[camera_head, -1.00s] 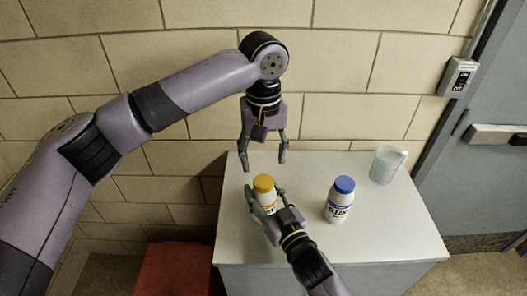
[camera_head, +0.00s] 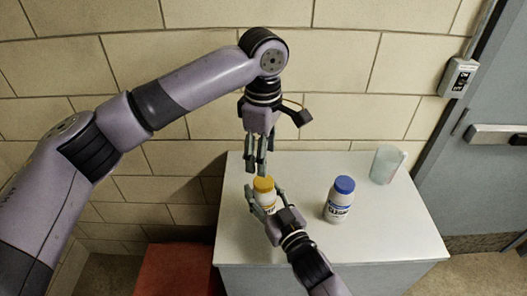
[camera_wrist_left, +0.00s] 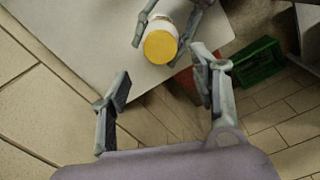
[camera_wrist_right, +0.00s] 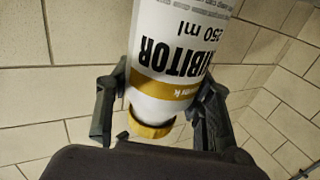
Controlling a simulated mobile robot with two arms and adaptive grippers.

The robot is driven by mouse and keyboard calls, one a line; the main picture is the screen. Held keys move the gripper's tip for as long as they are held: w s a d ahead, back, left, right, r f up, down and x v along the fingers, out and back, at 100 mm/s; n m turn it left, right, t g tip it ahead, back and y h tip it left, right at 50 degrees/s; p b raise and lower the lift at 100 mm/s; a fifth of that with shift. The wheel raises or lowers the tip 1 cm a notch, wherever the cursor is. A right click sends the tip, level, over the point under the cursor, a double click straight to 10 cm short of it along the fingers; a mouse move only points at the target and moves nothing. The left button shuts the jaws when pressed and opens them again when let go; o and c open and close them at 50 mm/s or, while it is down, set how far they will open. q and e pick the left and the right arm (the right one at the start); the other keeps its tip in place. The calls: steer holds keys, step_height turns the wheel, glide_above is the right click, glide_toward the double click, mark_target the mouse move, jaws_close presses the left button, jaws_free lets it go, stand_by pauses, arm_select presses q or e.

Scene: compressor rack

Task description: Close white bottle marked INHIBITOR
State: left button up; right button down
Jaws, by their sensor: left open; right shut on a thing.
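My right gripper (camera_head: 266,195) is shut around the bottle from the front. My left gripper (camera_head: 256,170) points down just above the cap, open and empty. In the left wrist view the cap (camera_wrist_left: 160,46) lies beyond the parted fingers, not between them.
A white bottle with a blue cap (camera_head: 340,204) stands to the right. A translucent jug (camera_head: 385,165) is at the back right. A red box (camera_head: 180,270) is left of the table, and a green crate (camera_wrist_left: 258,63) is on the floor. A brick wall (camera_head: 340,90) closes the back.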

mark_target(264, 182)
arm_select(q)
steer(key=shift+f, duration=4.05)
